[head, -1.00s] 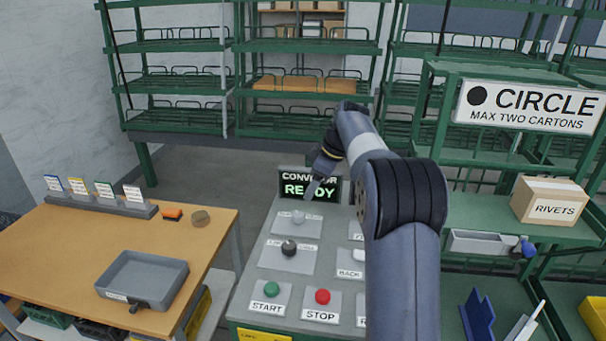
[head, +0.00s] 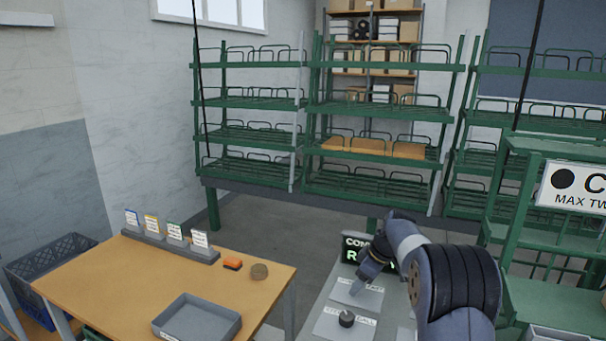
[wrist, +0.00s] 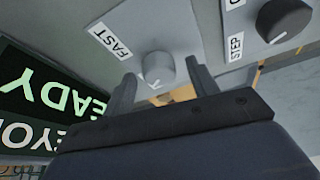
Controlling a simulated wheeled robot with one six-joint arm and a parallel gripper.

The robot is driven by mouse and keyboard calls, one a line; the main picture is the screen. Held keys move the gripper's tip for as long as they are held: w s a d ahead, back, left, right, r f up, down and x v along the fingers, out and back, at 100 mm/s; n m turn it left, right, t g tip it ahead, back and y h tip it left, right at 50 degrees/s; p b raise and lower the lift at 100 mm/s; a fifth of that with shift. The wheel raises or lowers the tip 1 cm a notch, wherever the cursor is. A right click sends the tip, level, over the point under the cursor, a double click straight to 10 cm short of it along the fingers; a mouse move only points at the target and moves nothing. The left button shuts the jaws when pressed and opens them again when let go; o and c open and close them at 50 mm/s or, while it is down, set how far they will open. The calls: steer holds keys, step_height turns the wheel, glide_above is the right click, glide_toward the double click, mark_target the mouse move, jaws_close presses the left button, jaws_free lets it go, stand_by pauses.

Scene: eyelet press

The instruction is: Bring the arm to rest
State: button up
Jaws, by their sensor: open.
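My gripper (wrist: 162,90) is open in the wrist view, with its two fingers apart on either side of a light grey knob (wrist: 157,68) on the control panel. A label reading FAST stands beside this knob. I cannot tell whether the fingers touch the knob. In the head view my arm (head: 447,275) reaches over the panel (head: 330,300), and its wrist hides the knob and part of the display.
A black knob (head: 346,319) sits nearer on the panel; it also shows in the wrist view (wrist: 285,20). The display (wrist: 50,100) reads READY. A wooden table (head: 130,285) with a grey tray (head: 197,318) stands left. Green racks (head: 375,140) stand behind.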

steer(key=b+v, duration=0.1)
steer(key=v, duration=1)
steer(key=p+x, duration=0.1)
steer(key=x, duration=0.9)
steer(key=shift+a+f, duration=0.1)
steer(key=shift+f, duration=0.15)
steer(key=shift+w+a+f, duration=0.1)
steer(key=shift+w+f, duration=0.05)
steer(key=shift+f, duration=0.05)
steer(key=shift+m, duration=0.9)
steer(key=m+h+p, duration=0.1)
steer(key=m, duration=0.1)
steer(key=m+t+h+p, duration=0.1)
steer(key=m, duration=0.1)
steer(key=shift+a+r+m+t, duration=0.1)
steer(key=shift+m+t, duration=0.2)
steer(key=shift+m, duration=0.1)
steer(key=shift+a+m+h+p, duration=0.15)
steer(key=shift+m+h+p, duration=0.45)
steer(key=shift+m+p, duration=0.8)
steer(key=shift+m+h+p, duration=0.6)
steer(key=shift+m+h, duration=0.2)
steer(key=shift+m, duration=1.4)
steer(key=b+v, duration=0.1)
steer(key=v, duration=0.6)
steer(key=shift+s+b, duration=0.25)
steer(key=shift+b, duration=0.1)
